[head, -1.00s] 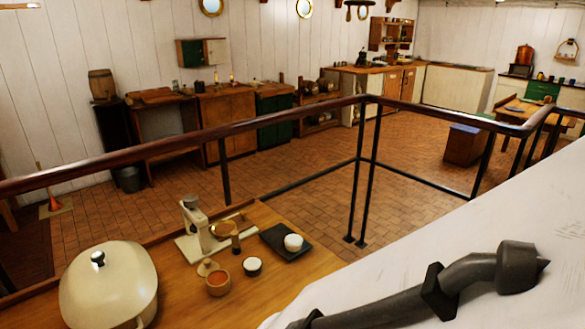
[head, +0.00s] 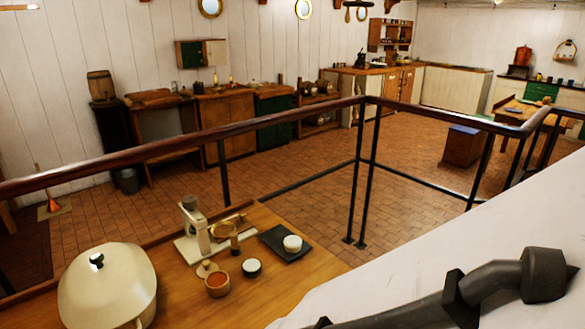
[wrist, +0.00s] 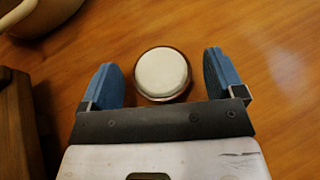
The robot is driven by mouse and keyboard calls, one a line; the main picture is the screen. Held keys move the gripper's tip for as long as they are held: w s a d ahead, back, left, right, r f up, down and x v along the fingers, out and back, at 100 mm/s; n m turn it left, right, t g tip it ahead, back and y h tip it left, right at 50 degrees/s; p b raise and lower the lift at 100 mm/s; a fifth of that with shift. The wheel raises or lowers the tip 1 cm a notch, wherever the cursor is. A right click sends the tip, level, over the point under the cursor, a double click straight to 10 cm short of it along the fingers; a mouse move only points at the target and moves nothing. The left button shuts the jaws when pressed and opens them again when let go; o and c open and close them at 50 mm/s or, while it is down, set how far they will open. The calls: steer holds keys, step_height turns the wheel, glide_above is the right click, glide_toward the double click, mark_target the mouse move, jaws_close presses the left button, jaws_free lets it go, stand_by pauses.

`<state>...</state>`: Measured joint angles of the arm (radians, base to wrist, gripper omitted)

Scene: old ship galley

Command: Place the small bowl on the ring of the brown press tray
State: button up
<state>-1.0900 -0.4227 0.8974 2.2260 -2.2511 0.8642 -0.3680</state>
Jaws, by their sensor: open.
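In the wrist view my gripper (wrist: 165,70) is open, with one blue finger on each side of a small round bowl (wrist: 162,72) with a whitish top and a thin brown rim. Neither finger appears to touch it. The bowl sits on a wooden surface. My gripper is out of the head view, so I cannot tell which bowl there this is. The head view shows a small dark bowl with a white inside (head: 251,267) on the counter. Near it is a cream press (head: 193,232) with a brown ring-shaped part (head: 222,229) beside its column. I cannot clearly make out a brown press tray.
A white cup (head: 292,243) stands on a black tray (head: 272,236). A wooden bowl (head: 217,285) and a large cream lidded pot (head: 108,285) share the counter. In the wrist view, a dark wooden block (wrist: 20,120) and a cream rounded vessel (wrist: 40,12) are at left; the right is clear.

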steer(key=shift+v, duration=5.75)
steer(key=shift+r, duration=0.1)
steer(key=shift+w, duration=0.1)
steer(key=w+d+r+m+g+h, duration=0.2)
steer(key=w+d+r+m+h, duration=0.25)
steer(key=d+m, duration=0.4)
steer(key=w+d+r+m+g+h, duration=0.1)
steer(key=w+d+r+m+h, duration=0.2)
steer(key=w+d+m+h, duration=0.45)
steer(key=s+d+r+m+g+y, duration=0.2)
steer(key=d+r+m, duration=0.4)
steer(key=d+m, duration=0.3)
steer(key=s+d+r+m+g+y, duration=0.3)
steer(key=d+m, duration=0.7)
steer(key=m, duration=0.5)
step_height(320, 180, up, 3)
steer(key=shift+r+m+g+y, duration=0.1)
steer(key=shift+m+g+y, duration=0.3)
steer(key=shift+g+y, duration=0.5)
steer(key=shift+d, duration=0.15)
